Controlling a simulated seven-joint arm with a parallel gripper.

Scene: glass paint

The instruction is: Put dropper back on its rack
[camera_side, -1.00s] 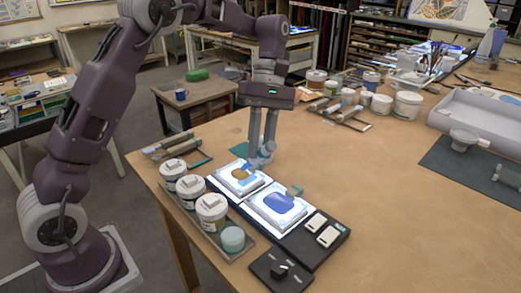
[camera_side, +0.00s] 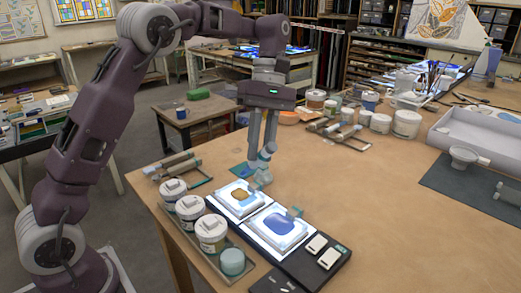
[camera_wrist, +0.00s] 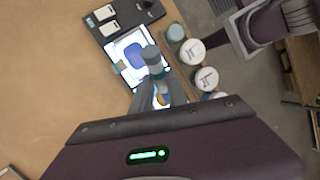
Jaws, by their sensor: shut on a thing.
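My gripper (camera_side: 262,150) is shut on the dropper (camera_side: 262,173), a grey piece with a rounded bulb hanging between the fingertips. The dropper is above the table, just behind the small light panel with the amber glass (camera_side: 238,195). In the wrist view the dropper (camera_wrist: 152,60) shows as a grey cylinder at my fingertips, covering part of the blue glass panel (camera_wrist: 128,55). A low rack with grey tubes (camera_side: 178,163) lies left of my gripper. A similar rack (camera_side: 340,135) lies farther right. I cannot tell which one is the dropper's.
Several white-lidded jars (camera_side: 212,230) stand in a tray in front and left of the panels. A teal cup (camera_side: 232,262) ends that row. White pads (camera_side: 328,258) lie on the black board.

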